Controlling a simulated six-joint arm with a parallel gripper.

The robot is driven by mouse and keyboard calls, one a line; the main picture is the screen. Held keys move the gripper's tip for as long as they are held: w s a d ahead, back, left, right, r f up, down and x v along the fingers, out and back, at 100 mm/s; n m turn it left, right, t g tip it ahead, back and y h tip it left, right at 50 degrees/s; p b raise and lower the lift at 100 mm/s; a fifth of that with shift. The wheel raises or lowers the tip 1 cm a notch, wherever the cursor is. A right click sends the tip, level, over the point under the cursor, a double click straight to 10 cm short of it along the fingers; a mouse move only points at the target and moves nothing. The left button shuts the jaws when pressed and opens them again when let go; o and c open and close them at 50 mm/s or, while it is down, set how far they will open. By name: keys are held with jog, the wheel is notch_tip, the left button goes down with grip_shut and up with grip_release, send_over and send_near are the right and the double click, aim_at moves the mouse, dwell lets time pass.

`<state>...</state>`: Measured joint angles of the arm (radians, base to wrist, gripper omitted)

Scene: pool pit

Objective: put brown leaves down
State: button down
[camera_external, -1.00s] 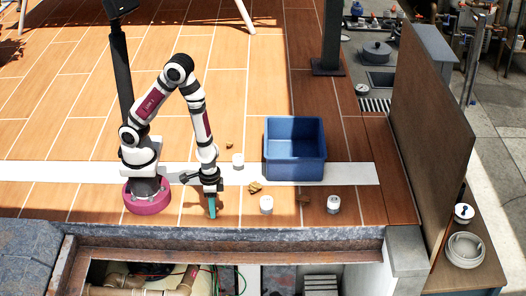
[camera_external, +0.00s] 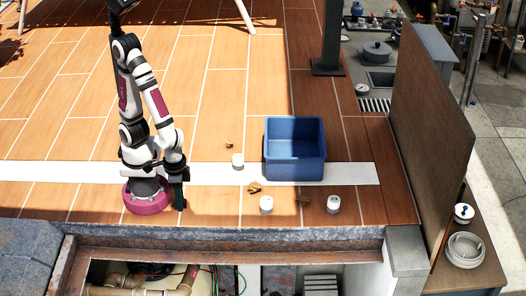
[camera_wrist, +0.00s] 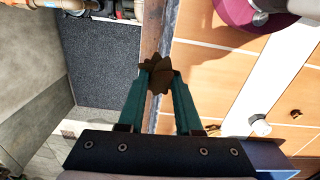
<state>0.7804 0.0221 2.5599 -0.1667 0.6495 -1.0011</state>
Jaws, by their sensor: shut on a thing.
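My gripper (camera_external: 179,203) points down just right of my pink base, near the front edge of the wooden deck. In the wrist view its teal fingers are shut on a clump of brown leaves (camera_wrist: 160,70) at their tips. In the external view the held leaves cannot be made out. Other leaves lie on the deck: a yellowish-brown one (camera_external: 254,187), a small brown one (camera_external: 229,145) and a dark brown one (camera_external: 303,198). I cannot tell how high the held leaves are above the deck.
A blue bin (camera_external: 295,172) stands right of centre. White cylinders stand around it: one to its left (camera_external: 238,160), two in front (camera_external: 266,205) (camera_external: 333,204). The deck's front edge drops into a pit with pipes (camera_external: 130,279). A brown panel (camera_external: 432,130) stands at the right.

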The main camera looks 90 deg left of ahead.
jog(key=w+a+r, duration=0.4)
jog(key=w+r, duration=0.4)
jog(key=w, duration=0.5)
jog(key=w+a+r, duration=0.6)
jog(key=a+r, duration=0.3)
jog(key=a, duration=0.2)
jog(key=s+d+f, duration=0.8)
jog(key=d+f, duration=0.2)
jog(key=d, duration=0.2)
jog(key=s+d+f, duration=0.1)
jog(key=s+f, duration=0.1)
jog(key=s, duration=0.1)
jog(key=s+d+f, duration=0.1)
jog(key=s+f, duration=0.1)
jog(key=s, duration=0.2)
jog(key=s+d+f, duration=0.1)
jog(key=s+f, duration=0.2)
jog(key=s, duration=0.1)
jog(key=shift+s, duration=0.1)
